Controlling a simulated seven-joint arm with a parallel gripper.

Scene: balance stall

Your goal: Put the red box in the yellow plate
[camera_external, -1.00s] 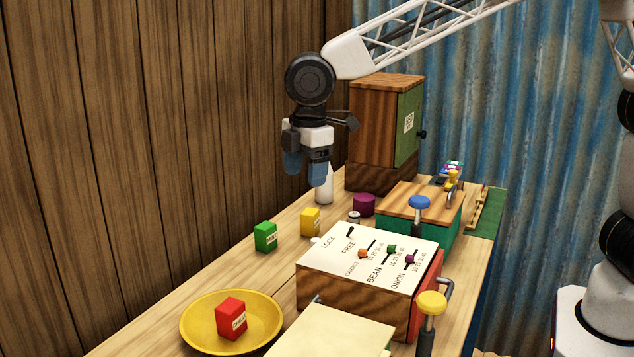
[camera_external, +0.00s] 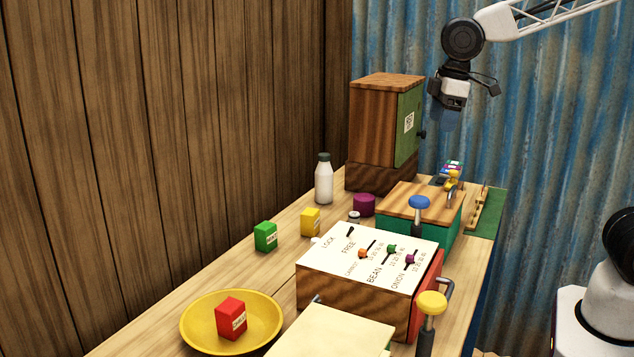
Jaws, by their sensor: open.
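The red box (camera_external: 231,318) stands upright inside the yellow plate (camera_external: 262,337) at the front left of the table. Nothing is touching the box except the plate. My gripper (camera_external: 450,116) is open and empty, high up at the back right, in front of the blue corrugated wall. It is far from the red box and the plate.
A green box (camera_external: 265,236) and a yellow box (camera_external: 310,221) stand behind the plate. A white bottle (camera_external: 324,182), a wooden cabinet (camera_external: 384,125), a lever panel (camera_external: 335,262) and a teal box with a wooden lid (camera_external: 400,199) also stand on the table.

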